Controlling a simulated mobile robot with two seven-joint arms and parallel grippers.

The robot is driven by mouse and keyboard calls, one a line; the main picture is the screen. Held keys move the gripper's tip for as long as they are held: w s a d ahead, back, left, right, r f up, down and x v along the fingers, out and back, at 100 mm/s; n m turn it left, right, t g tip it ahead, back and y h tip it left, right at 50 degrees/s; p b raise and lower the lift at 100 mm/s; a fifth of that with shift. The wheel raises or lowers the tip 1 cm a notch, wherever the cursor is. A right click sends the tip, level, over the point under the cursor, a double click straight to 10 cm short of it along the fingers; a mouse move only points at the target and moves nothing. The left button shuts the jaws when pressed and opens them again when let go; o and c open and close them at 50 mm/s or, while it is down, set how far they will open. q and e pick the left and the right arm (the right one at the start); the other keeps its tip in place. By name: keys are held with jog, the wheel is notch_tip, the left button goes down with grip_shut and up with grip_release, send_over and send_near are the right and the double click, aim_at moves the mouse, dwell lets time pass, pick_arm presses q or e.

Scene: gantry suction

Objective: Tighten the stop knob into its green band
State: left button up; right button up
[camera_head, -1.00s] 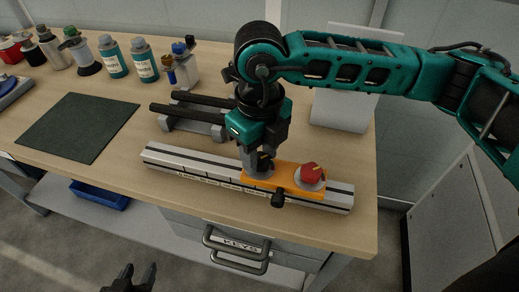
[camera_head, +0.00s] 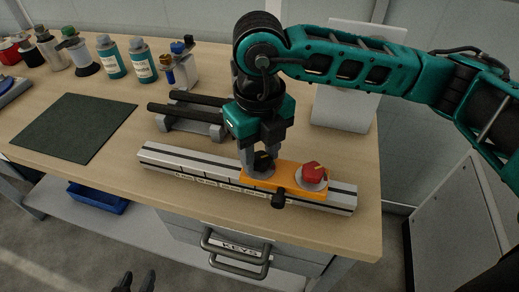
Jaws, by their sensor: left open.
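An orange carriage (camera_head: 288,188) sits on the right part of a silver rail (camera_head: 190,166). On its right end is a red knob (camera_head: 313,171) on a grey disc. A black lever knob (camera_head: 278,200) sticks out at its front. My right gripper (camera_head: 261,158) points down at the carriage's left end, its fingers on either side of a dark knob over a grey disc. I cannot tell whether they press on it. No green band can be made out. My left gripper (camera_head: 135,283) is open and empty at the bottom edge, mostly cut off, below and in front of the bench.
Two black bars on a grey stand (camera_head: 190,120) lie behind the rail. A dark green mat (camera_head: 75,127) and several bottles (camera_head: 110,58) are at left and back left. A grey panel (camera_head: 343,108) stands behind at right. A drawer handle (camera_head: 235,252) juts below the bench edge.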

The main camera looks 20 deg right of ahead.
aim_at(259, 158)
jog(key=o, duration=0.4)
jog(key=shift+o, duration=0.2)
notch_tip(259, 158, up, 13)
dwell(0.3)
jog(key=shift+f, duration=0.1)
dwell(0.3)
